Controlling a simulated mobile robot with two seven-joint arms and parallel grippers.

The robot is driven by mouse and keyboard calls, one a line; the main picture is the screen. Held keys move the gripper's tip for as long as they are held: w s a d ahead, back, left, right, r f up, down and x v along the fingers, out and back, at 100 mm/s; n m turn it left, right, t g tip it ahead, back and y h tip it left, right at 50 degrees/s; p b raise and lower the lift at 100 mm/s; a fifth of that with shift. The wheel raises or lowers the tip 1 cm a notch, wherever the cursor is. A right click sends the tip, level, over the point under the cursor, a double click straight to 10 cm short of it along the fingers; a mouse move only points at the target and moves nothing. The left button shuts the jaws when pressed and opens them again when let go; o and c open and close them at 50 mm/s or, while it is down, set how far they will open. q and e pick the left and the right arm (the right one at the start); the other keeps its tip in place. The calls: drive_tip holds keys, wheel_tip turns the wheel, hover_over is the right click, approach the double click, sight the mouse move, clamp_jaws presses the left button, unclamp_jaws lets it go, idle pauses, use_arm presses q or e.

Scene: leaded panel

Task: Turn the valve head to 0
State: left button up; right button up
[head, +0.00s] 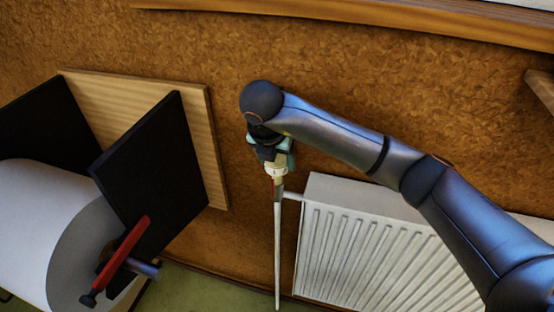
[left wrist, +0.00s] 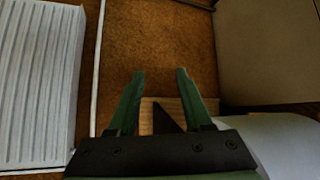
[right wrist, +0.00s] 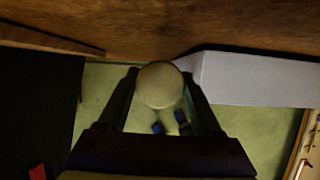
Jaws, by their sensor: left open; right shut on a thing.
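The valve head (head: 276,171) is a small cream knob on top of a white pipe, at the left end of the white radiator (head: 385,255). My right gripper (head: 274,160) comes down over it in the head view, and its fingers are shut on the head. In the right wrist view the round pale top of the valve head (right wrist: 160,85) lies between the two fingers. No number or mark on the head can be read. My left gripper (left wrist: 160,85) shows only in its own wrist view, open and empty, with green fingers apart in front of the brown wall.
Black panels (head: 140,170) on a wooden board, a large pale roll and a red-handled tool (head: 120,255) stand to the left of the pipe. A wooden shelf edge (head: 370,22) runs along the wall above. The brown wall between board and arm is clear.

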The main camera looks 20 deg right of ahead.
drive_tip(key=n+y+b, duration=0.1)
drive_tip(key=n+b, duration=0.2)
drive_tip(key=b, duration=0.1)
drive_tip(key=shift+f+n+t, duration=0.15)
drive_tip(key=shift+n+t, duration=0.25)
drive_tip(key=shift+n+y+b, duration=0.6)
drive_tip(key=shift+n+b, duration=0.45)
drive_tip(key=shift+n, duration=0.15)
drive_tip(key=shift+n+y+b, duration=0.3)
drive_tip(key=shift+n+b, duration=0.1)
drive_tip(key=shift+n, duration=0.3)
drive_tip(key=shift+r+n+y+b, duration=0.2)
drive_tip(key=shift+n+y+b, duration=0.1)
drive_tip(key=shift+n, duration=0.6)
drive_tip(key=o, duration=1.1)
drive_tip(key=shift+o, duration=1.3)
